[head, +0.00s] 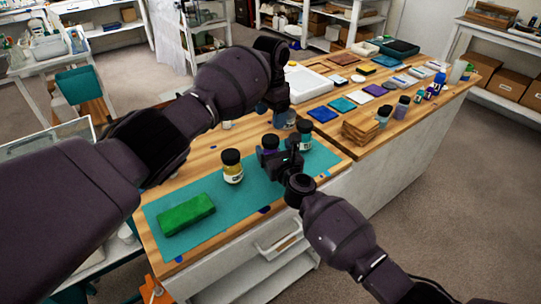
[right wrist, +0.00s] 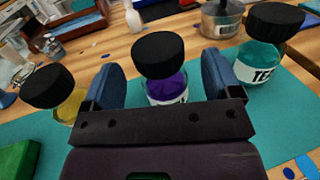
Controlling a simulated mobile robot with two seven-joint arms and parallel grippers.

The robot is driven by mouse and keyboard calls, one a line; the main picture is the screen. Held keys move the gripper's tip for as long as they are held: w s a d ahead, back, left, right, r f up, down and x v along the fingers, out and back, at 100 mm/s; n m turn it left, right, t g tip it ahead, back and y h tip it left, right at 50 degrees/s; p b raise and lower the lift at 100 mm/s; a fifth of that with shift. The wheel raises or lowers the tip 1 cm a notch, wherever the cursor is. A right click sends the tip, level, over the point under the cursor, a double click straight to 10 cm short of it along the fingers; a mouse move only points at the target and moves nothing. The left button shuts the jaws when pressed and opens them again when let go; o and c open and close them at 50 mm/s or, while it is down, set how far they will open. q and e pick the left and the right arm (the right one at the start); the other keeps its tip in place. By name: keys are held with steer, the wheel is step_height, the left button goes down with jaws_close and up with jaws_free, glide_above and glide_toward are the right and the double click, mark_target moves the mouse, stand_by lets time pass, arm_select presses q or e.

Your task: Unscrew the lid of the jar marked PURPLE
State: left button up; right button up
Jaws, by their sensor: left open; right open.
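The jar with purple contents (right wrist: 168,87) and a black lid (right wrist: 160,54) stands on the teal mat between the two blue fingers of my right gripper (right wrist: 162,75). The fingers are open, with a visible gap on each side. Its label is mostly hidden by the gripper body. In the head view my right gripper (head: 272,158) covers most of this jar. My left gripper (head: 272,106) is above and behind the jar, pointing down, apart from it; its fingers are small and partly hidden by its wrist.
A yellow jar (head: 232,172) stands left of the purple one and a teal jar (head: 304,140) right of it, both black-lidded. A green block (head: 186,213) lies on the mat (head: 165,240). A metal pot (right wrist: 222,22) stands behind. Coloured tiles and bottles fill the far bench.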

steer(key=shift+w+a, duration=0.3)
steer(key=shift+w, duration=0.35)
steer(key=shift+c, duration=0.5)
